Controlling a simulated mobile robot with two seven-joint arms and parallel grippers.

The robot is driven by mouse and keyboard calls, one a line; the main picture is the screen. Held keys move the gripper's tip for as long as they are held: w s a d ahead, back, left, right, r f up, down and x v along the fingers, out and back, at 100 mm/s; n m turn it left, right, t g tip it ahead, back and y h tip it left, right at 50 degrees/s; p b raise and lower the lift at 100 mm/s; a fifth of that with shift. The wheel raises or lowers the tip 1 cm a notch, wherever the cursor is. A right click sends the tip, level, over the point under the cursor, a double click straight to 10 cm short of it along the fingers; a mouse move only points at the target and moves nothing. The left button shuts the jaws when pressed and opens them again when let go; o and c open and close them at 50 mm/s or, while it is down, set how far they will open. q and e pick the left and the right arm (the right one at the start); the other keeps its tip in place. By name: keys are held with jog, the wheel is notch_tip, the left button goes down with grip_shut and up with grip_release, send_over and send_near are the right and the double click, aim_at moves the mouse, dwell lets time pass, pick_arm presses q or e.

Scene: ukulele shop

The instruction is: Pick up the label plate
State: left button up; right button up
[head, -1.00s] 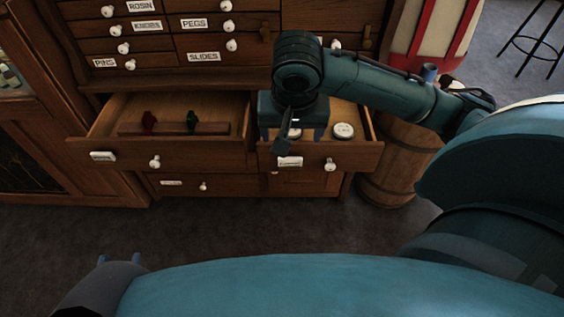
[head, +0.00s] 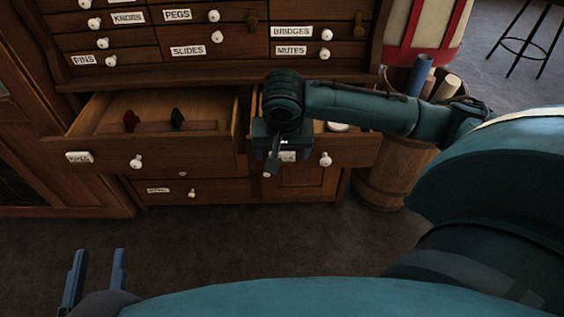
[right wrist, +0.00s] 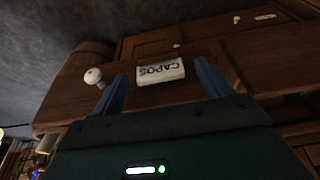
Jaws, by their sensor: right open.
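A white label plate reading CAPOS (right wrist: 161,71) is on the front of the right-hand open drawer. It shows upside down in the right wrist view, between my two blue fingers. In the head view only part of the plate (head: 288,157) shows, as my right gripper (head: 283,148) covers the rest. My right gripper (right wrist: 160,78) is open, with one finger on each side of the plate. I cannot tell whether the fingers touch it. My left gripper (head: 99,255) is open and empty at the lower left, far from the drawers.
The left open drawer (head: 215,150) holds a red and a green item on a wooden strip. White knobs stick out, one (right wrist: 93,76) close to my right fingers. A barrel (head: 385,185) with rolled tubes stands right of the cabinet. The floor in front is clear.

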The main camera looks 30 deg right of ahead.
jog(key=shift+f, duration=0.1)
jog(key=shift+c, duration=0.2)
jog(key=c, duration=1)
